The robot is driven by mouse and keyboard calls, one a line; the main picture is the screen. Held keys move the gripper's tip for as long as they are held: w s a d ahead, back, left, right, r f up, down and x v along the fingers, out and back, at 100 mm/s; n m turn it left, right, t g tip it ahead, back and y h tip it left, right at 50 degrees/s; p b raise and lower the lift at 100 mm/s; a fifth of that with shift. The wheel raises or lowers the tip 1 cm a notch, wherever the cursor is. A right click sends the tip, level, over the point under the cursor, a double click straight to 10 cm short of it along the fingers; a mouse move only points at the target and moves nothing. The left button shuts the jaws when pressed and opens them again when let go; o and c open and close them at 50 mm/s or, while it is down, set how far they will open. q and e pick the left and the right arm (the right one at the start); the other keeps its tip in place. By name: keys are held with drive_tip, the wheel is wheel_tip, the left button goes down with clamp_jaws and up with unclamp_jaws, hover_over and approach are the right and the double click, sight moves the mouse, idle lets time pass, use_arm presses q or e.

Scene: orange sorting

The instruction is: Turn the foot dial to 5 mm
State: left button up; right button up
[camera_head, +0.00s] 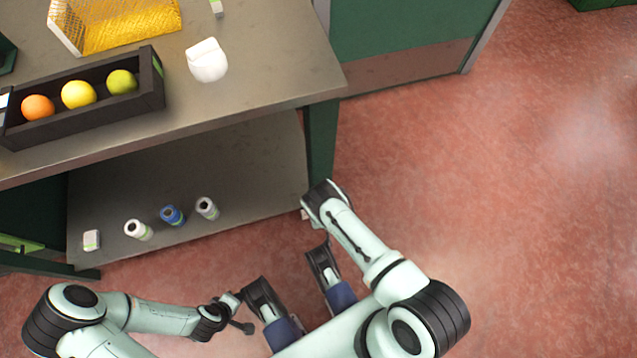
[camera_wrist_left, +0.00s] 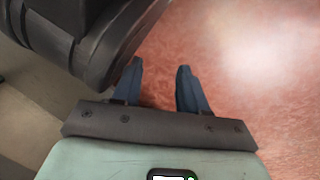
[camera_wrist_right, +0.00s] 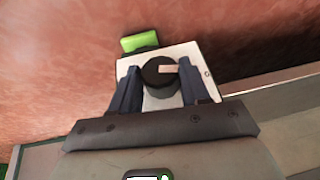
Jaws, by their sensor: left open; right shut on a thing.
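The foot dial (camera_wrist_right: 159,72) is a black round knob with a pale pointer bar, on a white plate (camera_wrist_right: 158,102) in the right wrist view. The pointer lies toward the picture's right, where a small reddish mark shows on the plate. No scale figures are readable. My right gripper (camera_wrist_right: 156,84) has its two fingers on either side of the knob, shut on it. In the head view it is low by the table's leg (camera_head: 321,140), and the dial is mostly hidden. My left gripper (camera_wrist_left: 158,84) is open and empty over the floor.
A green block (camera_wrist_right: 139,41) borders the plate. The grey table (camera_head: 270,80) carries a black tray (camera_head: 90,120) with three fruits, a yellow mesh crate (camera_head: 115,25) and a white object (camera_head: 206,60). Several small containers stand on the lower shelf (camera_head: 230,165). Red floor is clear at right.

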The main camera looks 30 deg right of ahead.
drive_tip(key=y+b, duration=0.2)
drive_tip(key=d+m+t+y+b, duration=0.1)
drive_tip(key=y+b, duration=0.1)
drive_tip(key=shift+d+f+y, duration=0.1)
drive_tip(key=shift+f+y, duration=0.05)
drive_tip(key=shift+y, duration=0.25)
drive_tip(key=shift+t+y, duration=0.5)
drive_tip(key=shift+y, duration=0.1)
use_arm(q)
drive_tip(key=s+a+f+g, duration=0.1)
drive_tip(key=s+f+g, duration=0.2)
drive_tip(key=s+f, duration=0.2)
drive_tip(key=shift+s+n, duration=0.3)
drive_tip(key=shift+s, duration=1.35)
use_arm(e)
drive_tip(key=shift+f+m+y, duration=0.15)
drive_tip(key=shift+m+y, duration=0.25)
drive_tip(key=shift+y, duration=0.4)
drive_tip(key=shift+t, duration=0.3)
drive_tip(key=shift+s, duration=0.1)
drive_tip(key=o, duration=1.1)
drive_tip(key=shift+c, duration=0.2)
use_arm(q)
drive_tip(key=shift+w, duration=0.1)
